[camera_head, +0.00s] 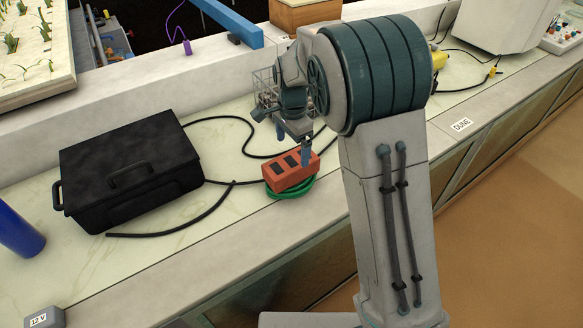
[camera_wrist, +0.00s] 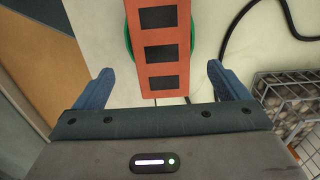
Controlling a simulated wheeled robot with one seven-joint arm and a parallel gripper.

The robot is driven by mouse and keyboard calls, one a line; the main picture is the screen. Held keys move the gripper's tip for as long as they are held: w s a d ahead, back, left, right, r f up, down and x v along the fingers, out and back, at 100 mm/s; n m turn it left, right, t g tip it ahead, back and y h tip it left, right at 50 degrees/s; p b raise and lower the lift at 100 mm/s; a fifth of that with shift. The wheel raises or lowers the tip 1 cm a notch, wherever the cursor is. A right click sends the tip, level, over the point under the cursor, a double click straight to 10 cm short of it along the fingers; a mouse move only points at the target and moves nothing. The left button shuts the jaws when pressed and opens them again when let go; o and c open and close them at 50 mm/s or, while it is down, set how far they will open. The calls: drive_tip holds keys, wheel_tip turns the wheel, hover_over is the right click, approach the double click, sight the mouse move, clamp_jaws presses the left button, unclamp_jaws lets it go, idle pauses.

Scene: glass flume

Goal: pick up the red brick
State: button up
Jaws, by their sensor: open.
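The red brick (camera_head: 291,172) has several dark square holes and lies on top of a green coil (camera_head: 290,191) on the pale worktop. In the wrist view the brick (camera_wrist: 159,67) extends from the top edge down between my fingers. My gripper (camera_head: 306,152) is just above the brick in the head view. In the wrist view my gripper (camera_wrist: 157,88) is open, with a blue finger on each side of the brick and a gap on both sides. Only a little of the green coil (camera_wrist: 127,40) shows beside the brick. The brick's far end is cut off.
A black case (camera_head: 128,167) with handles stands left of the brick. A black cable (camera_head: 223,122) runs behind it, and a dark hose (camera_head: 175,222) lies in front of the case. A wire basket of stones (camera_wrist: 290,105) is close to the right finger. The worktop's front edge is near the brick.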

sight(291, 161)
wheel_tip(291, 161, down, 9)
drive_tip(key=shift+w+a+r+p, duration=0.1)
drive_tip(key=shift+a+p, duration=0.05)
drive_tip(key=shift+p, duration=0.15)
drive_tip(key=c, duration=1.7)
drive_tip(key=shift+r, duration=0.1)
drive_tip(key=shift+c, duration=0.9)
